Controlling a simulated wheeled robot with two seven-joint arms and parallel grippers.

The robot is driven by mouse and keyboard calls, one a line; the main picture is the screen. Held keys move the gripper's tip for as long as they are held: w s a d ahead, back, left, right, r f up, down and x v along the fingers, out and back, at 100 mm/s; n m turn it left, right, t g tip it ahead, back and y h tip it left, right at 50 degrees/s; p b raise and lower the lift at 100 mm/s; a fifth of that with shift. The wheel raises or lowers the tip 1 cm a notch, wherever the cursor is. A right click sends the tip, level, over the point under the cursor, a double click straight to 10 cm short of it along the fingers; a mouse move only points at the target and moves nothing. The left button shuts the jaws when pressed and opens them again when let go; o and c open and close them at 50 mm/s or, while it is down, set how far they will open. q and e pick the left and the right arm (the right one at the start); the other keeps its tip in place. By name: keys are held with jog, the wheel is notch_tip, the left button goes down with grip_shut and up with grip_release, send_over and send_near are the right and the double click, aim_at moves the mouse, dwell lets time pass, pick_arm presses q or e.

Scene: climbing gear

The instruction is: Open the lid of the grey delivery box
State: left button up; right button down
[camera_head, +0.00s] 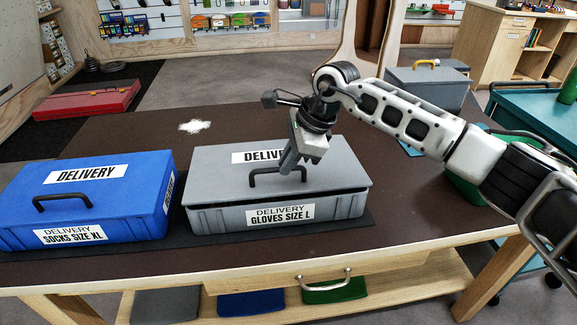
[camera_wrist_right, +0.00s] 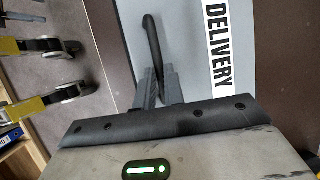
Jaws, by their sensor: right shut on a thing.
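The grey delivery box (camera_head: 345,207) stands on the dark table top, with a label reading "GLOVES SIZE L" on its front. Its grey lid (camera_head: 220,180) lies over it, with a narrow dark gap under the front edge, clearest at the right. My right gripper (camera_head: 290,165) reaches down to the lid and is shut on the black handle (camera_head: 262,173). In the right wrist view, the fingers (camera_wrist_right: 158,88) close around the handle (camera_wrist_right: 152,42) beside the "DELIVERY" label (camera_wrist_right: 218,45). My left gripper is not in view.
A closed blue delivery box (camera_head: 120,205) stands close to the left. Bare table (camera_head: 130,140) lies behind both boxes. A green object (camera_head: 465,188) is partly hidden behind my right arm. A red case (camera_head: 88,98) lies on the floor mat at back left.

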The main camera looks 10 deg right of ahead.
jog(key=w+r+p, duration=0.2)
jog(key=w+r, duration=0.5)
jog(key=r, duration=0.1)
jog(key=shift+r, duration=0.4)
jog(key=shift+w+d, duration=0.1)
jog(key=c, duration=1.5)
grip_release()
jog(key=shift+f, duration=0.1)
jog(key=shift+w, duration=0.15)
jog(key=b+v, duration=0.1)
jog(key=v, duration=1.5)
